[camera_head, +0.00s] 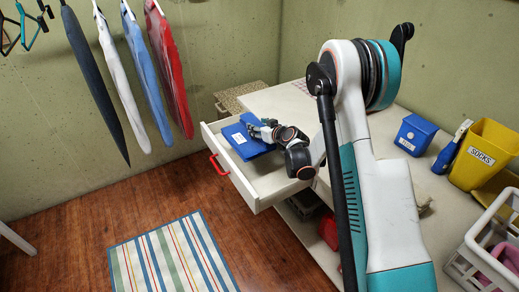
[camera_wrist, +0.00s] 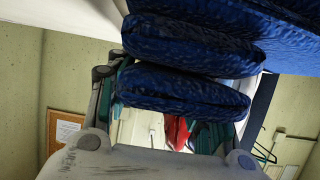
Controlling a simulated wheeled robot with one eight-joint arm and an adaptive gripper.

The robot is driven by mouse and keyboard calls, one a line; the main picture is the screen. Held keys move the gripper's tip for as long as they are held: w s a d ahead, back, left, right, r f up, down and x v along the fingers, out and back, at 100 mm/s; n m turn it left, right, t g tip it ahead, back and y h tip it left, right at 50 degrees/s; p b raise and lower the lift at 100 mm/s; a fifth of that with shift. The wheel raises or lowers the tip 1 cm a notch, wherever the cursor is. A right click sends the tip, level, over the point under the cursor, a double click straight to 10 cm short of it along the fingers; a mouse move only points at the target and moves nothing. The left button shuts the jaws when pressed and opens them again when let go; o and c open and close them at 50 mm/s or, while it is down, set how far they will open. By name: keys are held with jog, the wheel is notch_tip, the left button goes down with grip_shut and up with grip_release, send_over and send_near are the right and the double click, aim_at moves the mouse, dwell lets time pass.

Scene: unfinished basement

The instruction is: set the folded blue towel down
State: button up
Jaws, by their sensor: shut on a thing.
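The folded blue towel (camera_head: 256,147) is over the open white drawer (camera_head: 268,192), with a small white patch on its left part. My gripper (camera_head: 262,131) is shut on the towel at its right, upper side. In the wrist view the thick folded layers of the towel (camera_wrist: 185,90) fill the space between my fingers and hide most of what lies beyond. I cannot tell whether the towel touches the drawer's bottom or hangs a little above it.
The drawer has a red handle (camera_head: 219,164) and bare room at its front. The white counter top (camera_head: 285,105) is behind it. A small blue bin (camera_head: 415,134), a yellow socks bin (camera_head: 482,154) and a white basket (camera_head: 468,262) stand at right. A striped rug (camera_head: 172,257) lies on the floor.

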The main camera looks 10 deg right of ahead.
notch_tip(320, 180, down, 9)
jog(key=b, duration=0.2)
jog(key=shift+b, duration=0.4)
jog(key=shift+f, duration=0.7)
jog(key=o, duration=1.2)
